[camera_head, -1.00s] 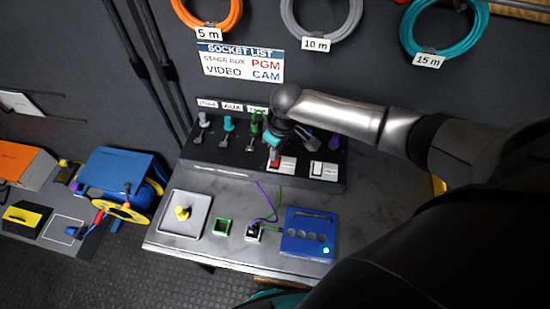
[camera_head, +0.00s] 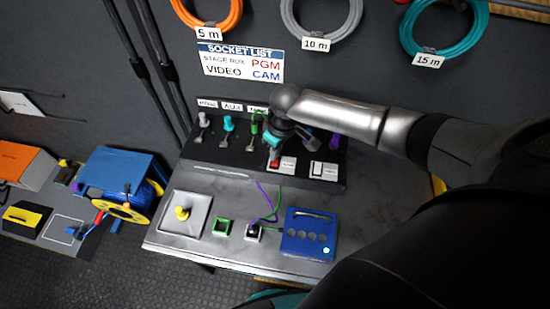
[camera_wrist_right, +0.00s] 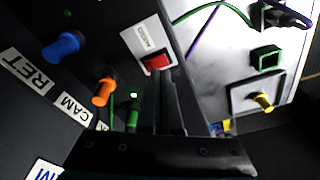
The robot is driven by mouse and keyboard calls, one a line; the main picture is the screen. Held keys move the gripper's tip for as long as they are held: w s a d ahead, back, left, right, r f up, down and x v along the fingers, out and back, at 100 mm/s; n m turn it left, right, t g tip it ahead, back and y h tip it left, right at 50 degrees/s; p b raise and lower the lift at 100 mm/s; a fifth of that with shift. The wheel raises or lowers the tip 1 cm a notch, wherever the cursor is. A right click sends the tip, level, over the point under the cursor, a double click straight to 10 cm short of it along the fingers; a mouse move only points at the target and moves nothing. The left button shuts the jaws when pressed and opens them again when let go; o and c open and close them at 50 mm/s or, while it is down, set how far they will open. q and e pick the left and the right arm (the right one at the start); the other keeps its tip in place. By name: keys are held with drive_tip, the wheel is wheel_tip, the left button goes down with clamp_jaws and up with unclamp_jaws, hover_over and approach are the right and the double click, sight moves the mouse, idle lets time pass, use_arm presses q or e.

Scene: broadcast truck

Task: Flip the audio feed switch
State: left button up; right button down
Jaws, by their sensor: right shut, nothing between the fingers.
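The audio feed switch is a red rocker (camera_head: 274,163) on a white labelled plate (camera_head: 289,164) on the black sloped panel. In the right wrist view, the red rocker (camera_wrist_right: 158,62) sits at the lower end of its white plate (camera_wrist_right: 144,42), and the label there looks like "AUDIO". My right gripper (camera_head: 272,148) is just above and behind the rocker in the head view. In the right wrist view its dark fingers (camera_wrist_right: 175,85) are together and empty, close beside the rocker. I cannot tell whether they touch it. My left gripper is not in view.
Coloured plugs and levers (camera_head: 228,124) line the panel left of the switch. A second white switch plate (camera_head: 324,170) is to its right. A blue box (camera_head: 309,236), a green square socket (camera_head: 222,227) and a yellow knob (camera_head: 183,213) are on the desk in front. Thin cables lie between.

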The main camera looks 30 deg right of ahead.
sight(275, 164)
drive_tip(key=shift+f+b, duration=0.7)
drive_tip(key=shift+f, duration=0.55)
idle(0.4)
drive_tip(key=shift+s+r, duration=0.1)
wheel_tip(275, 164, up, 7)
drive_tip(key=p, duration=0.8)
idle(0.4)
